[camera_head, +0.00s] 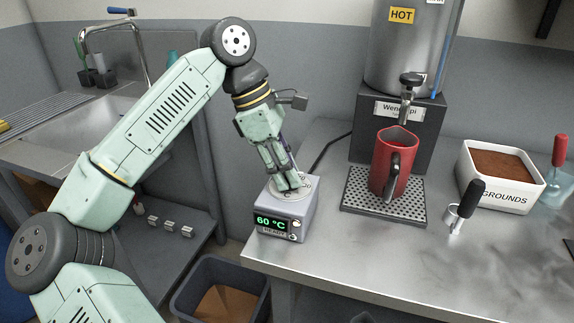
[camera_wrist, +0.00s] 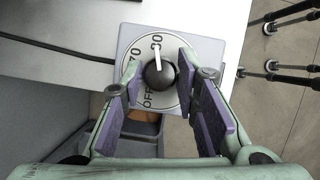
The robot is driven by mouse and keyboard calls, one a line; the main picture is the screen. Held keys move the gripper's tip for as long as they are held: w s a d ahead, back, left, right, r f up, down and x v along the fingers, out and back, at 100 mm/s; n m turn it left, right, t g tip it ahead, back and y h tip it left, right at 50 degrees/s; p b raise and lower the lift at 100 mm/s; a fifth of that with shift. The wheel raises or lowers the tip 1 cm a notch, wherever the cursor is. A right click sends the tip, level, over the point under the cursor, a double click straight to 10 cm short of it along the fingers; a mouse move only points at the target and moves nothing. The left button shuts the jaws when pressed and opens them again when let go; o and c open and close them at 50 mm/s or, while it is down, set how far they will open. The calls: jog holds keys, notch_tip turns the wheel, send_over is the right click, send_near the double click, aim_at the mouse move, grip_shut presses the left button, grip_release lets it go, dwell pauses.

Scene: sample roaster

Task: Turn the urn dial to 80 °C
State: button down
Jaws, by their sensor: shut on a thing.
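The urn dial is a dark round knob (camera_wrist: 160,76) with a white pointer, on a pale disc marked OFF, 70 and another number partly covered by the pointer. In the wrist view the pointer aims up at that covered number. The dial sits on top of a grey control box (camera_head: 270,207), whose green display (camera_head: 271,222) reads 60 °C. My gripper (camera_head: 286,183) comes down onto the dial from above, its fingers on either side of the knob and shut on it. In the head view the fingers hide most of the knob.
A large steel urn (camera_head: 408,50) with a HOT label stands behind a red jug (camera_head: 392,165) on a drip tray (camera_head: 355,205). A white grounds box (camera_head: 490,198) and a black-handled tool (camera_head: 468,205) are to the right. A bin (camera_head: 203,270) stands below the counter's left edge.

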jog(key=shift+m, duration=0.3)
jog(key=c, duration=1.3)
grip_release()
jog(key=v, duration=1.2)
jog(key=shift+w+d, duration=0.1)
